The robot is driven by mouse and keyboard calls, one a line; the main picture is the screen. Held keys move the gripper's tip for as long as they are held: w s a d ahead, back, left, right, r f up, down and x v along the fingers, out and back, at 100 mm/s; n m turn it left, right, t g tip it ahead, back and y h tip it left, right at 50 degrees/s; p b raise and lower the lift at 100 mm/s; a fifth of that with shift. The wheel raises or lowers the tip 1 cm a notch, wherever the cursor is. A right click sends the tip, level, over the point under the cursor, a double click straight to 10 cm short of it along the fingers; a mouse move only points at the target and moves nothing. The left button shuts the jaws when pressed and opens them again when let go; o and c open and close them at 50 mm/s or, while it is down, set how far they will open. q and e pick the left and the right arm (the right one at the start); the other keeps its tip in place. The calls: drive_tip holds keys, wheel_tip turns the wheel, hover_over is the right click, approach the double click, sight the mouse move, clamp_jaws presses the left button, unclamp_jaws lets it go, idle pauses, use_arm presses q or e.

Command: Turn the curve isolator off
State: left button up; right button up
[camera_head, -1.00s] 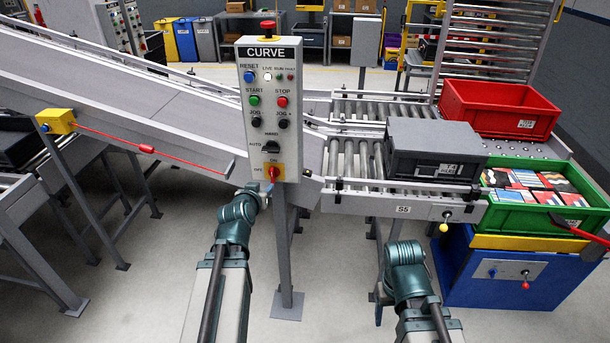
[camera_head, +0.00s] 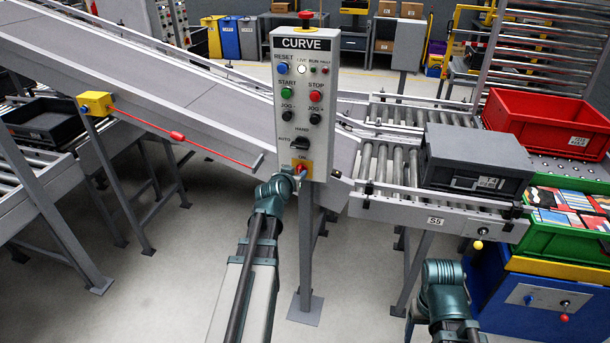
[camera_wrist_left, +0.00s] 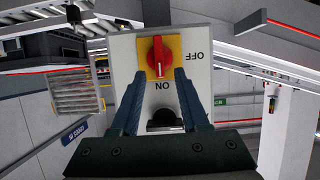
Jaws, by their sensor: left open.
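The curve isolator (camera_head: 302,168) is a red rotary handle on a yellow plate, low on the grey CURVE panel (camera_head: 321,134). In the left wrist view the isolator handle (camera_wrist_left: 158,54) appears inverted, its white line pointing down at ON; OFF is marked to the right. My left gripper (camera_wrist_left: 160,73) is open, its fingertips just at the handle's lower end, one to each side. I cannot tell whether they touch it. In the head view my left gripper (camera_head: 298,177) is at the panel's lower edge and partly covers the plate. My right gripper is not visible, only its arm.
A black mode selector (camera_head: 300,141) sits just above the isolator on the panel. A red pull cord (camera_head: 177,136) runs at the left. A conveyor with a grey crate (camera_head: 474,158) stands to the right. A post (camera_head: 307,250) holds up the panel.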

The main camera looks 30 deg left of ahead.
sight(299, 171)
use_arm(q)
drive_tip(key=x, duration=0.3)
drive_tip(key=shift+w+a+f+b, duration=0.1)
drive_tip(key=shift+w+b, duration=0.15)
drive_tip(key=shift+b, duration=0.15)
clamp_jaws()
